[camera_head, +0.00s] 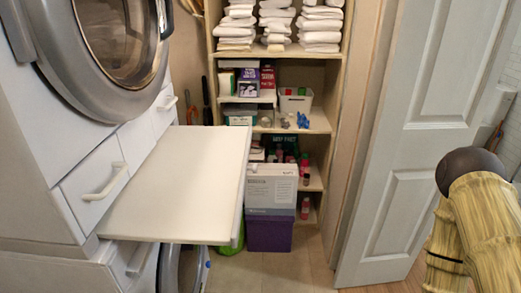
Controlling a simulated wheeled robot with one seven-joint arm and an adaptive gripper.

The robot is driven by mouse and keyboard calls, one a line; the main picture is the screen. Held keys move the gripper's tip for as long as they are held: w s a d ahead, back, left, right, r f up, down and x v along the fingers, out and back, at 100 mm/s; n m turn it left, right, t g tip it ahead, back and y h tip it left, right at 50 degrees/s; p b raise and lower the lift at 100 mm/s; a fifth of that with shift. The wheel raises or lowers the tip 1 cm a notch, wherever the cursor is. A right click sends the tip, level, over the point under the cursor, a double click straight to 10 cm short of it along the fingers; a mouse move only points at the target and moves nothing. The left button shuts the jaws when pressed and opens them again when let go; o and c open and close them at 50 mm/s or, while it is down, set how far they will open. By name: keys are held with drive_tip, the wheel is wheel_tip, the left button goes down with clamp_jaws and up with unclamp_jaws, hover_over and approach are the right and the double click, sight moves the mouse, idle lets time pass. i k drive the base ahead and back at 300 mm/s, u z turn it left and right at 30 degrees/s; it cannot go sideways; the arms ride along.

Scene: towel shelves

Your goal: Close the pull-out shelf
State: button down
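The pull-out shelf (180,190) is a flat white board between the stacked machines at the left. It sticks far out to the right from the white front and is level. Its top is bare. Its right edge stands in front of the shelving and boxes behind. My gripper is not in view.
A dryer (30,110) with a round door sits above the board, with a white drawer handle (105,182) beside it. A towel shelf unit (340,75) stands behind, with a white box (272,185) on a purple box (268,232) below. A white door (415,140) stands at right. Floor (290,270) is clear in front.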

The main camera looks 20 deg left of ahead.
sight(190, 189)
drive_tip(key=i, duration=1)
drive_tip(key=u, duration=1)
